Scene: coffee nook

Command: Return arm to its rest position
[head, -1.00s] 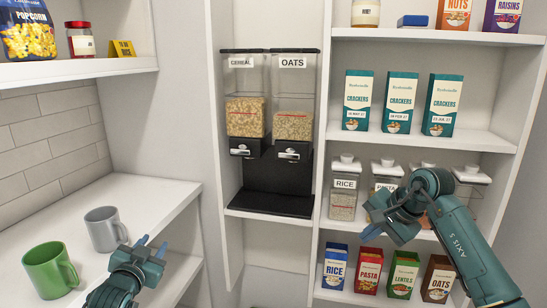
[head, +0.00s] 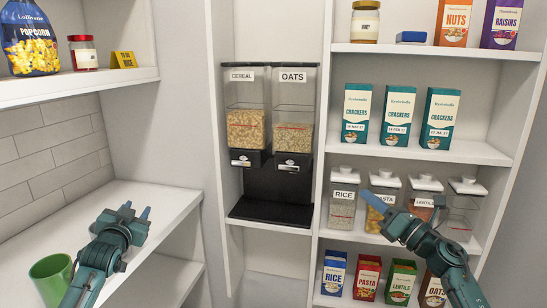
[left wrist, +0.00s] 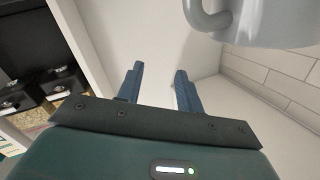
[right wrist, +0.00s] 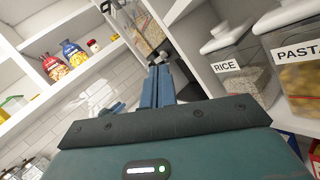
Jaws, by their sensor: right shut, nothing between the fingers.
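My left gripper (head: 136,210) is over the white counter at the left, its fingers apart with nothing between them; the left wrist view also shows the gap between the fingers (left wrist: 158,78). My right gripper (head: 370,197) is in front of the jar shelf, its closed fingers pointing up and left past the pasta jar (head: 384,184). In the right wrist view its fingers (right wrist: 160,75) are together and empty. A grey mug (left wrist: 265,22) shows close to the left gripper in the left wrist view; in the head view my left arm hides it.
A green mug (head: 49,278) stands on the counter beside my left arm. The rice jar (head: 343,205), lentils jar (head: 424,190) and another jar (head: 466,205) line the shelf near my right gripper. Food boxes (head: 366,278) stand below. A cereal and oats dispenser (head: 270,150) is in the middle.

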